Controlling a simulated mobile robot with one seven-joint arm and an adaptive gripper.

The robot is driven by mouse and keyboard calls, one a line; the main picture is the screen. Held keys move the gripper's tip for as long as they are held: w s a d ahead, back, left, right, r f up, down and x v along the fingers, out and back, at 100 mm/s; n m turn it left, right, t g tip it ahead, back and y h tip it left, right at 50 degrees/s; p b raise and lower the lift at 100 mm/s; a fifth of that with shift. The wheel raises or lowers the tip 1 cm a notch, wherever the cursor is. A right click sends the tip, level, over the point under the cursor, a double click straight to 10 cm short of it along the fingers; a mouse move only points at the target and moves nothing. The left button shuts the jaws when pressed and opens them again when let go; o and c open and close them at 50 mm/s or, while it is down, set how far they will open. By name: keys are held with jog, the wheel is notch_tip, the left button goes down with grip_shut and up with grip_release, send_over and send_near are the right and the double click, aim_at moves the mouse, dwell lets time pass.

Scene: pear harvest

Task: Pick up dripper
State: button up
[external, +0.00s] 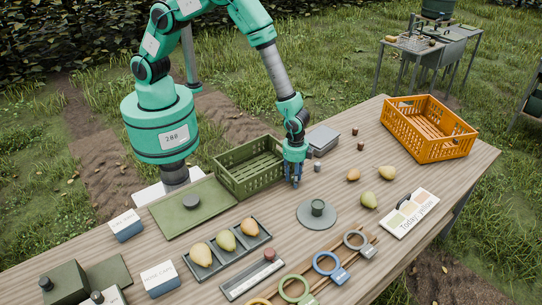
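No thing can be told for certain as the dripper at this size. A small grey cylinder (317,168) stands on the table just right of my gripper (293,182). A dark green cup (317,207) stands on a round grey-green plate (305,218) nearer the front. My gripper points down close above the tabletop, at the right end of the green crate (262,187). Its fingers are small and dark here, and nothing is seen clearly between them. Whether they are open or shut does not show.
An orange crate (398,126) stands at the far right. Loose pears (369,200), small brown cylinders (360,146) and a grey box (323,140) are near my gripper. A tray of pears (216,264), a long holder (238,292) and coloured rings (326,262) fill the front.

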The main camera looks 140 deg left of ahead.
jog(key=c, duration=0.6)
jog(key=shift+r, duration=0.1)
notch_tip(320, 180, up, 18)
jog(key=p, duration=0.1)
dwell(0.5)
dwell(0.4)
